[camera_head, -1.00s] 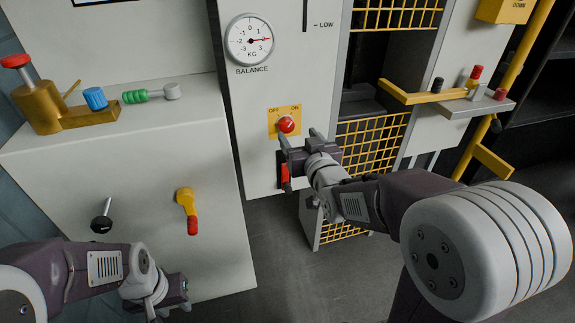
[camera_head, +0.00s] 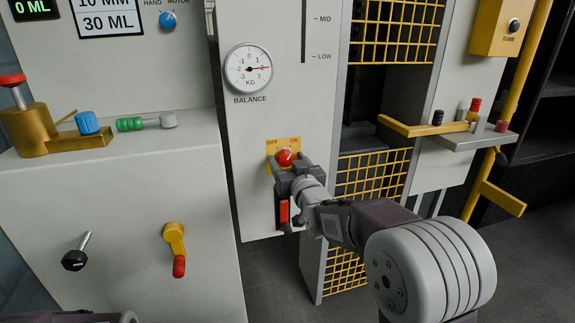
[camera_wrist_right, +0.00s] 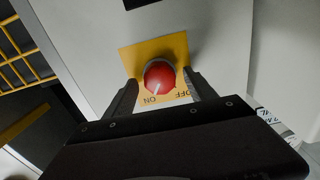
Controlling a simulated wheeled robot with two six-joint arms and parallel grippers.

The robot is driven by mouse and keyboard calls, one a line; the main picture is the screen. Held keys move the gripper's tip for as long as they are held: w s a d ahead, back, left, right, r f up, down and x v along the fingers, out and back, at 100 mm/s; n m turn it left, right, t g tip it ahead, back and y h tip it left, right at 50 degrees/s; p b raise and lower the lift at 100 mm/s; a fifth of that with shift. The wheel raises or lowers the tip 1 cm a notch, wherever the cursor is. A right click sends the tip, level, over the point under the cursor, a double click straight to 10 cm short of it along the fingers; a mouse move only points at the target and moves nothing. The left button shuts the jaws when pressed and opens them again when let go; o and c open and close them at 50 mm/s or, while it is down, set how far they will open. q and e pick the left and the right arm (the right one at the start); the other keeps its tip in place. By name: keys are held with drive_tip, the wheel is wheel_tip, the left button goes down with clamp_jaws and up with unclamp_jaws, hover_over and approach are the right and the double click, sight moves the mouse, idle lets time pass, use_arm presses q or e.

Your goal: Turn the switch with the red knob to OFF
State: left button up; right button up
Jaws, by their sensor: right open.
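The switch is a round red knob (camera_head: 285,157) on a yellow plate (camera_head: 270,143) marked OFF at left and ON at right, low on the white panel. Its pale mark appears to point toward ON. My right gripper (camera_head: 286,164) is open, with its fingers on either side of the knob. In the right wrist view, the knob (camera_wrist_right: 159,76) sits between the two spread fingertips of the gripper (camera_wrist_right: 162,82), with a small gap visible on each side. Contact cannot be told. My left gripper is out of view; only part of my left arm shows at the bottom left edge.
A red handle (camera_head: 283,212) is just below the knob. A balance dial (camera_head: 249,69) is above. Left stands a white cabinet with a yellow lever (camera_head: 174,238) and a black-knobbed lever (camera_head: 76,252). Yellow mesh (camera_head: 372,174) lies to the right.

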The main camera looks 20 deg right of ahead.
drive_tip(key=shift+w, duration=0.1)
drive_tip(key=shift+c, duration=0.4)
drive_tip(key=c, duration=1.3)
drive_tip(key=n+b, duration=0.1)
drive_tip(key=n, duration=0.5)
drive_tip(key=shift+a+f+n, duration=0.1)
drive_tip(key=shift+n, duration=0.2)
drive_tip(key=n+b, duration=0.1)
drive_tip(key=n, duration=0.2)
drive_tip(key=shift+n, duration=0.3)
drive_tip(key=shift+f+n, duration=0.1)
drive_tip(key=shift+n, duration=1.7)
